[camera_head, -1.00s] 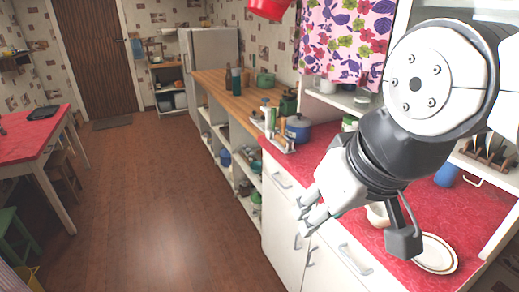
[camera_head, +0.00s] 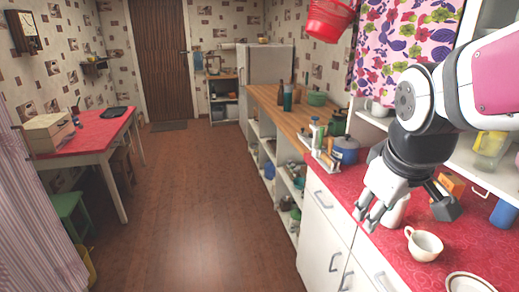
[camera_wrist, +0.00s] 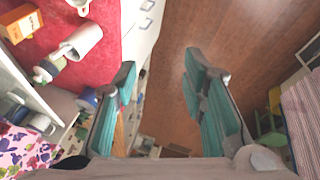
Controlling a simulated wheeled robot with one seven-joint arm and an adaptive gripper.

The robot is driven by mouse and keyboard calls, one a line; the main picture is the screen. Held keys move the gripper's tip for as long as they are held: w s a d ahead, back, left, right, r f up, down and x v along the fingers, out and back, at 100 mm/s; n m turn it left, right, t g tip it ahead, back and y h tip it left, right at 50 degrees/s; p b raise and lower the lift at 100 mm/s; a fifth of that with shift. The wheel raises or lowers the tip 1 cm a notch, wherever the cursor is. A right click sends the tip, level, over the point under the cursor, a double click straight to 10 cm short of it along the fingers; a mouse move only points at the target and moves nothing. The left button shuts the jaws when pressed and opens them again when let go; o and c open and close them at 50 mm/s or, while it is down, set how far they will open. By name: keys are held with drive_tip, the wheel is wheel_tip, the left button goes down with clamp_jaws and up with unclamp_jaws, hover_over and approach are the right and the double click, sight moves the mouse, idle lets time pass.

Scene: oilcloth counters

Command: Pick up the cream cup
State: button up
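The cream cup (camera_head: 426,245) stands upright on the red counter, its handle toward the left. In the wrist view, a pale cup (camera_wrist: 78,4), probably the same one, is cut off by the top edge. My gripper (camera_head: 365,216) is up and left of the cup, over the front edge of the counter, apart from it. In the wrist view its two teal-padded fingers (camera_wrist: 161,68) are spread wide, with only floor between them.
A white container (camera_head: 396,209) stands close behind my gripper, with an orange box (camera_head: 449,187) beyond it. A blue pot (camera_head: 345,151) and a blue mug (camera_head: 504,213) are further off. The floor is open at left.

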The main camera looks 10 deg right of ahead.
drive_tip(key=w+d+f+n+g+p, duration=0.1)
drive_tip(key=d+f, duration=0.1)
drive_tip(key=d, duration=0.3)
drive_tip(key=w+d+f+n, duration=0.2)
drive_tip(key=d, duration=0.3)
drive_tip(key=n+p, duration=0.2)
drive_tip(key=n, duration=0.2)
approach(426, 253)
drive_tip(key=shift+g, duration=0.3)
drive_tip(key=shift+w+b+x, duration=0.2)
drive_tip(key=shift+b+x, duration=0.75)
drive_tip(key=shift+x, duration=1.8)
drive_tip(key=shift+w+b+x, duration=0.2)
drive_tip(key=shift+b+x, duration=0.75)
drive_tip(key=shift+x, duration=1.75)
drive_tip(key=shift+d+r, duration=0.1)
drive_tip(key=shift+d, duration=0.05)
clamp_jaws()
